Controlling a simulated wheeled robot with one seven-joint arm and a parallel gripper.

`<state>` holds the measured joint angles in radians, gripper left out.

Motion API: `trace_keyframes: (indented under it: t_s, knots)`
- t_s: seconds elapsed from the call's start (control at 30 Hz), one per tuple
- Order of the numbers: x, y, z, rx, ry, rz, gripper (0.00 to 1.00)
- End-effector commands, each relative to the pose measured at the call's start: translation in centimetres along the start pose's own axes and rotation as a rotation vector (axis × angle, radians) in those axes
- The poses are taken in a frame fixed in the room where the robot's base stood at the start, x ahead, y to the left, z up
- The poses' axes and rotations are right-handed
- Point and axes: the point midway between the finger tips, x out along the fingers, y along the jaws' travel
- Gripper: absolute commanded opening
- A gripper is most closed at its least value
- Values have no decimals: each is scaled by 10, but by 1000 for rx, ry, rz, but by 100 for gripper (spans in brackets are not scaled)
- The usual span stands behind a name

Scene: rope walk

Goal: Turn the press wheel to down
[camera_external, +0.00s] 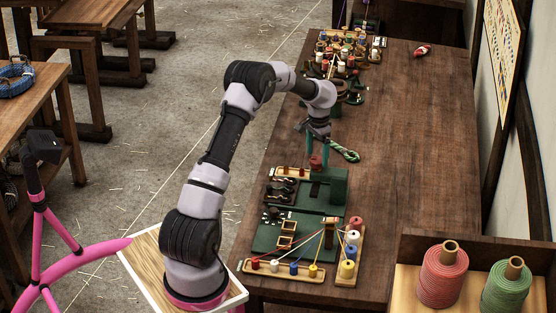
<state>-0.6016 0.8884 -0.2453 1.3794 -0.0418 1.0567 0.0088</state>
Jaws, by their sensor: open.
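A green press-like fixture (334,187) stands on the long brown table (405,150). A small red round part (316,163) sits at its top left; it may be the press wheel, but it is too small to tell its setting. My gripper (318,157) points down right over this red part. Its teal fingers are apart, one on each side at about the height of the red part. I cannot tell whether they touch it.
In front of the fixture are a green board with wooden frames (288,230) and strings running to small coloured spools (352,238). More spools (343,52) crowd the far end. The table's right side is mostly clear.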

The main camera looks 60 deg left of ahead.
Motion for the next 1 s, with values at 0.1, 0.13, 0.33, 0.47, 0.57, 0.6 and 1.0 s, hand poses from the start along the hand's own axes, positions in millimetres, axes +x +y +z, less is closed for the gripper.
trace_keyframes:
  t_s: [0.1,0.13,0.33,0.47,0.57,0.6,1.0]
  knots:
    - [11,0,0,0,0,1,91]
    - [13,0,0,0,0,1,91]
    - [16,0,0,0,0,0,91]
    - [16,0,0,0,0,0,91]
    - [16,0,0,0,0,0,53]
    - [16,0,0,0,0,0,38]
    - [15,0,0,39,0,-1,6]
